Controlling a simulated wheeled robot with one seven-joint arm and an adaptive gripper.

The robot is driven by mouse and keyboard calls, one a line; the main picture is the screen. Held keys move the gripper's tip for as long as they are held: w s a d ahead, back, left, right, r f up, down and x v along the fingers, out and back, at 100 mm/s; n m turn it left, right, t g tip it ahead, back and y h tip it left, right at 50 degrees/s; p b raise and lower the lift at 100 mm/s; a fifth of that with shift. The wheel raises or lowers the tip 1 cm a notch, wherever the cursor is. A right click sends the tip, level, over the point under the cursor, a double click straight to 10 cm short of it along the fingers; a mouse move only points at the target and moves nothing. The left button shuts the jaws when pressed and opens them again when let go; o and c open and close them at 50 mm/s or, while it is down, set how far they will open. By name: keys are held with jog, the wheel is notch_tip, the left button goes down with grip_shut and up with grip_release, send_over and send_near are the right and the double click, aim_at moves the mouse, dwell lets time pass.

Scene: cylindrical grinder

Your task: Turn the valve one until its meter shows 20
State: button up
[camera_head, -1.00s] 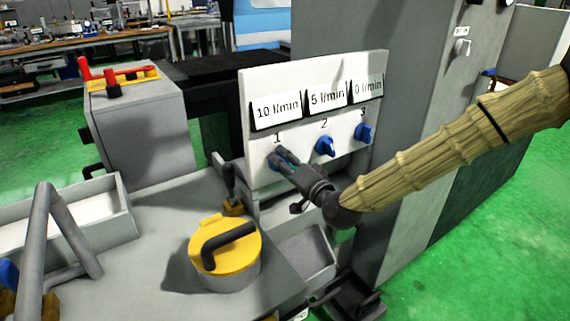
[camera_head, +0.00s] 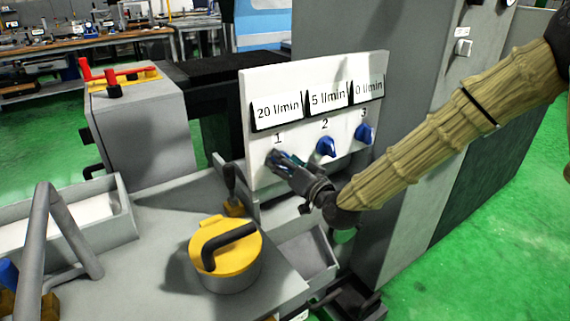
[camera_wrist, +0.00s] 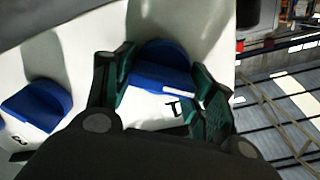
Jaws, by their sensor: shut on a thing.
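Valve one, a blue knob (camera_wrist: 158,62) under the label 1 on the white panel (camera_head: 262,172), sits between the green-padded fingers of my gripper (camera_wrist: 163,76) in the wrist view. My gripper (camera_head: 283,163) is shut on it, and in the head view its fingers hide most of the knob. The meter above valve one (camera_head: 278,110) reads 20 l/min. Valve two (camera_head: 325,147) is a blue knob to the right, with its meter (camera_head: 327,98) at 5 l/min. Valve three (camera_head: 364,135) is further right, with its meter (camera_head: 368,90) at 0 l/min.
A yellow-lidded pot (camera_head: 226,255) with a black handle stands in front of the panel. A small black lever (camera_head: 231,185) is close to the panel's lower left. A grey tray (camera_head: 125,222) lies at the left. A tall grey cabinet (camera_head: 420,120) stands behind on the right.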

jog(key=o, duration=1)
jog(key=v, duration=1.2)
